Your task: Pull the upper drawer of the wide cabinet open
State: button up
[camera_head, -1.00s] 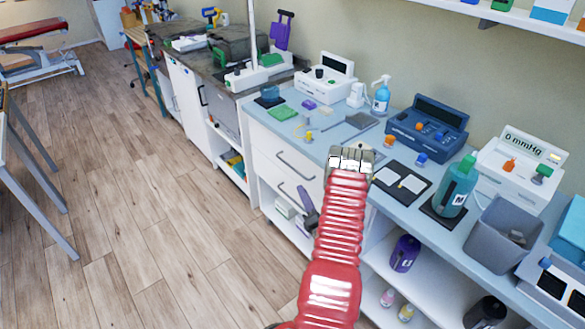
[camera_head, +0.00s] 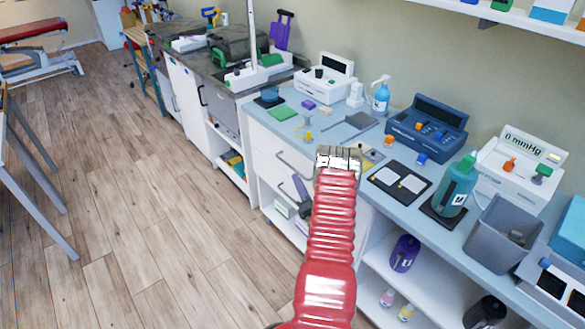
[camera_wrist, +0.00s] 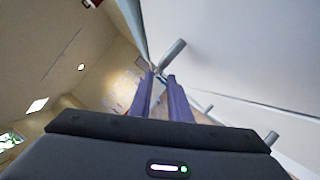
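The wide cabinet (camera_head: 266,140) is white under a light blue top, right of centre in the head view. Its upper drawer (camera_head: 268,146) looks shut and has a grey bar handle (camera_head: 292,164). A lower drawer handle is partly hidden by my gripper. My purple gripper (camera_head: 296,178) is in front of the drawers, close to the upper handle. My red arm hides part of the cabinet front.
The cabinet top holds a teal bottle (camera_head: 456,184), a grey bin (camera_head: 500,235) and a dark blue device (camera_head: 428,128). Open shelves below hold a purple bottle (camera_head: 404,253). The wooden floor (camera_head: 150,220) left of the cabinet is clear.

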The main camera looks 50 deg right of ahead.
aim_at(292, 168)
jog(key=x, duration=0.7)
jog(key=shift+w+d+r, duration=0.1)
jog(key=shift+w+d, duration=0.1)
jog(key=shift+w, duration=0.05)
jog(key=shift+c, duration=0.2)
grip_shut()
